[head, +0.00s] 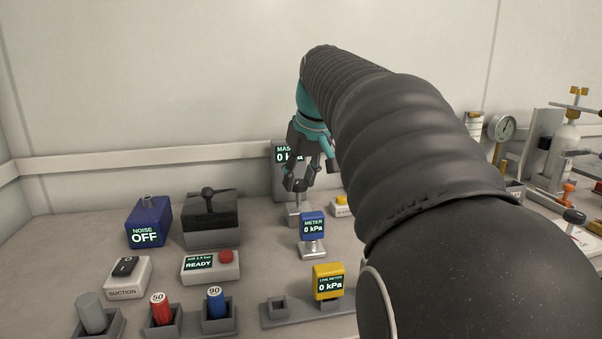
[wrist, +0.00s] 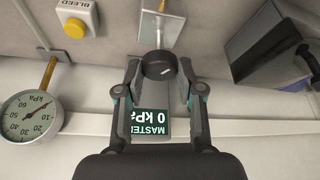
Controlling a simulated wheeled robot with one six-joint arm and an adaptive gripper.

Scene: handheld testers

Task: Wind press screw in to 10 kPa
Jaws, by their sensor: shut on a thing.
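My gripper (head: 303,185) is at the back of the bench, in front of the master display (head: 281,154), which is partly covered by it. In the wrist view my gripper (wrist: 159,92) has its fingers on either side of a dark round knob (wrist: 158,66) and is shut on it. The knob sits above a pale metal block (wrist: 160,27), and I take it to be the press screw's knob. The master display (wrist: 150,124) reads 0 kPa there, partly hidden by the fingers. A blue meter (head: 312,226) on a metal stand also reads 0 kPa.
A yellow bleed button (wrist: 74,28) is close beside the knob. A dial gauge (wrist: 32,116) in kPa is at the left of the wrist view. A dark box with a lever (head: 210,220) and a yellow line meter (head: 327,282) stand on the bench. My arm covers much of the right side.

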